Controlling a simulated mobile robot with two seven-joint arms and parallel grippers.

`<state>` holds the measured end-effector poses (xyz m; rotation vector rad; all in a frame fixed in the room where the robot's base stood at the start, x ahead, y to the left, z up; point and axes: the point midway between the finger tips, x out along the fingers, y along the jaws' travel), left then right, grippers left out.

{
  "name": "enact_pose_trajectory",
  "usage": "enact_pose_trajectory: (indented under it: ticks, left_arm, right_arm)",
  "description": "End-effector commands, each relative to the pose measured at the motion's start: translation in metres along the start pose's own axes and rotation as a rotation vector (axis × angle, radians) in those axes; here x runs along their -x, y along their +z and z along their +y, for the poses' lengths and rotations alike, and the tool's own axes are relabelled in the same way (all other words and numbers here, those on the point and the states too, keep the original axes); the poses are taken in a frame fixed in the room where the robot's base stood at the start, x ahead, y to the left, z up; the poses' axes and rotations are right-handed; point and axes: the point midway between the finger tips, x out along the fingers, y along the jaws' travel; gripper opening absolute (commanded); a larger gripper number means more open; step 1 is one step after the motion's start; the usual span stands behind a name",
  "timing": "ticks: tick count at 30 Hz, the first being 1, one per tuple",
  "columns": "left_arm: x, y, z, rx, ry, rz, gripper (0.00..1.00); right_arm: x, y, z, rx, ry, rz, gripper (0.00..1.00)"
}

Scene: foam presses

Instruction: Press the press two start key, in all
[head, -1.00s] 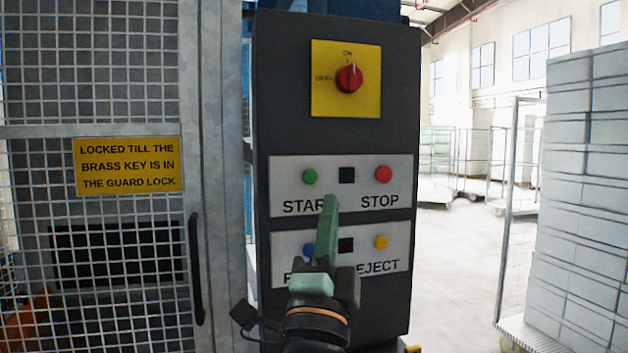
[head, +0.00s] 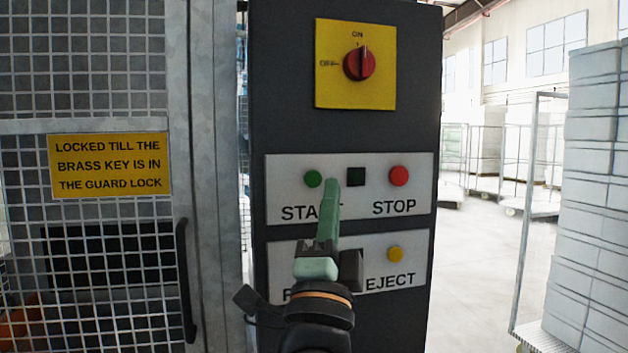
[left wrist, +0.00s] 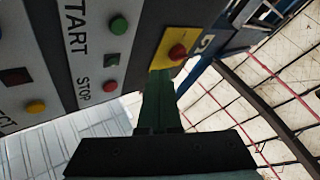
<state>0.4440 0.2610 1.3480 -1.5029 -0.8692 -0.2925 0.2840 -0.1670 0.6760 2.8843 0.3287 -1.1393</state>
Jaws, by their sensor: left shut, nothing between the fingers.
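The green start key (head: 313,179) sits on the upper white plate of the dark control panel, left of a dark square window (head: 355,177) and the red stop key (head: 398,176). It also shows in the left wrist view (left wrist: 118,25). My left gripper (head: 328,175) is shut and empty, its green fingers pointing up at the panel. In the head view its tips overlap the plate just right of the start key and cover part of the START label. Whether the tips touch the panel cannot be told. My right gripper is not in view.
A red rotary switch (head: 359,63) on a yellow plate points to ON. A mesh guard door (head: 95,230) with a black handle stands left. Stacked pale blocks (head: 590,200) on a trolley stand right.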

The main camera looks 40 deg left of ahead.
Motion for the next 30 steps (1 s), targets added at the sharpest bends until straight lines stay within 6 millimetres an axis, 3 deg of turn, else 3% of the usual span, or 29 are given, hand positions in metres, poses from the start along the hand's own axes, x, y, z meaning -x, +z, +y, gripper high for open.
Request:
enact_pose_trajectory:
  ticks: [15,30]
  left_arm:
    - [-0.047,0.034,0.034,-0.001,0.0,0.0,0.0]
    - [-0.056,0.041,0.04,0.002,-0.001,0.0,0.0]
  right_arm:
    - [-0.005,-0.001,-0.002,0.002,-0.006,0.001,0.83]
    - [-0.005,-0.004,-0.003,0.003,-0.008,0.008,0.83]
